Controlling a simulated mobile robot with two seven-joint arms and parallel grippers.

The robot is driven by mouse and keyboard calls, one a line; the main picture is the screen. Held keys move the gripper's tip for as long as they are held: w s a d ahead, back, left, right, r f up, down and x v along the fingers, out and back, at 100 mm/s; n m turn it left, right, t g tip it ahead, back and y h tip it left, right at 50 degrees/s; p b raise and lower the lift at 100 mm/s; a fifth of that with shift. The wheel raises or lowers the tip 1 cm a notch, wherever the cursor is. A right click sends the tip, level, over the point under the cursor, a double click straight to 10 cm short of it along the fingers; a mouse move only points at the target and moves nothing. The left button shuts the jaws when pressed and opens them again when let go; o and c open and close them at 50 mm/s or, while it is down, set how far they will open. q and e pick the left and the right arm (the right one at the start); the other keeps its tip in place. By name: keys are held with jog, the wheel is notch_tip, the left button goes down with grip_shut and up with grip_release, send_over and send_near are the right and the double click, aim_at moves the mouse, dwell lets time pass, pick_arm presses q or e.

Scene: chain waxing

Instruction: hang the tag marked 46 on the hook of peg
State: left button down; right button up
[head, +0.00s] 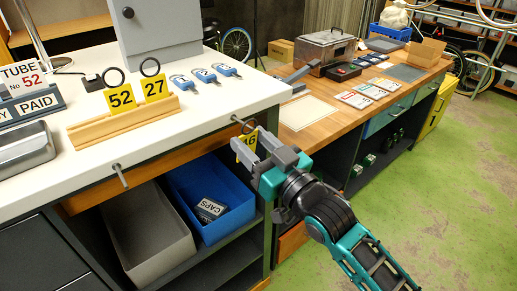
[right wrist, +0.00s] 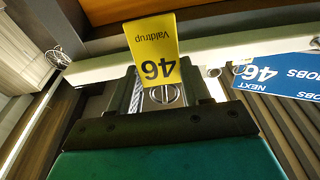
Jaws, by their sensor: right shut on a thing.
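My right gripper (head: 262,150) is shut on the yellow tag marked 46 (head: 244,153), just off the front corner of the white counter. In the right wrist view the tag (right wrist: 153,48) appears upside down, with "Valdrup" on it, at the fingertips (right wrist: 165,88). A dark ring (head: 249,126) shows above the tag in the head view. A metal peg (head: 120,176) sticks out from the counter's front edge, left of the gripper. Another small metal piece (head: 235,118) is at the edge near the ring; whether they touch is unclear. My left gripper is not in view.
Tags 52 (head: 120,98) and 27 (head: 155,88) stand in a wooden rack (head: 125,122) on the counter (head: 215,104). Below are a blue bin (head: 205,188) and a grey bin (head: 150,235). A blue sign (right wrist: 280,74) shows in the wrist view. Green floor (head: 455,200) is clear at right.

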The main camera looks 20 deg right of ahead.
jog(key=shift+w+a+f, duration=0.1)
jog(key=shift+w+a, duration=0.15)
jog(key=shift+w, duration=0.4)
jog(key=shift+w+a+f, duration=0.15)
jog(key=shift+w+f, duration=0.1)
jog(key=shift+w, duration=0.15)
jog(key=shift+f, duration=0.1)
jog(key=shift+w, duration=0.1)
jog(key=o, duration=0.6)
jog(key=shift+o, duration=0.5)
